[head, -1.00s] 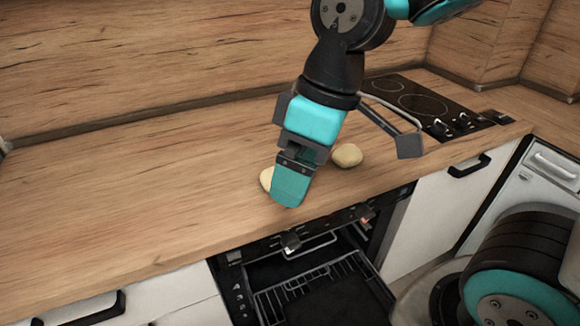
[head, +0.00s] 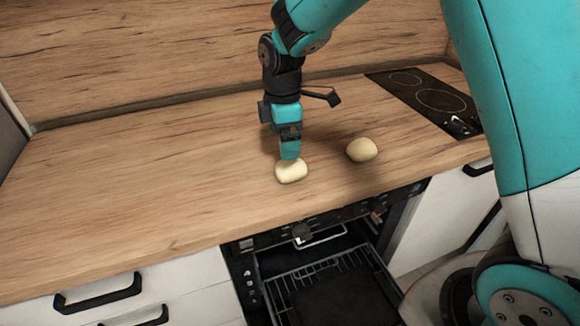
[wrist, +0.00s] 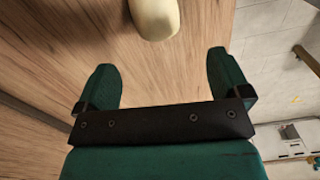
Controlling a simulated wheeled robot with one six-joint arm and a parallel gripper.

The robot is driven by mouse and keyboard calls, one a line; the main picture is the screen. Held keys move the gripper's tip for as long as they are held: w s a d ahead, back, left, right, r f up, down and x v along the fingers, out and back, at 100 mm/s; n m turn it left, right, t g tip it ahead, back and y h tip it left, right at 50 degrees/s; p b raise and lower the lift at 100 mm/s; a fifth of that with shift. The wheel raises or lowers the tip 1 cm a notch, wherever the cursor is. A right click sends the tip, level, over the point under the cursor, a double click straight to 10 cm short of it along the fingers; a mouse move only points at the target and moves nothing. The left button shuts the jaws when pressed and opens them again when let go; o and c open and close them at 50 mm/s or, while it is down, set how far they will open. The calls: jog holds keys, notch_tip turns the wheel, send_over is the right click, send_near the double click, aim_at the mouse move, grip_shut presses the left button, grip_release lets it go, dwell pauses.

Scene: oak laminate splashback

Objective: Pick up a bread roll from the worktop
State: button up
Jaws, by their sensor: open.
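Two pale bread rolls lie on the wooden worktop (head: 130,200). The left roll (head: 291,172) is near the front edge, and the right roll (head: 362,150) is a short way to its right. My gripper (head: 289,156) points down just behind the left roll, its tip overlapping the roll's far edge in the picture. Whether they touch cannot be told. In the wrist view my gripper (wrist: 161,68) is open and empty, its two teal fingers wide apart. One roll (wrist: 155,16), seemingly the left one, shows beyond the fingertips, lined up between them and cut off by the top edge.
An open oven (head: 330,285) with a wire rack is below the worktop's front edge. A black hob (head: 432,100) lies at the right back. The wooden splashback (head: 150,55) stands behind. The worktop's left part is clear.

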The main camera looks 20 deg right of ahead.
aim_at(283, 163)
notch_tip(283, 163, down, 9)
jog(key=shift+w+a+f+p, duration=0.1)
jog(key=shift+w+f+p, duration=0.05)
jog(key=shift+p, duration=0.75)
jog(key=c, duration=1)
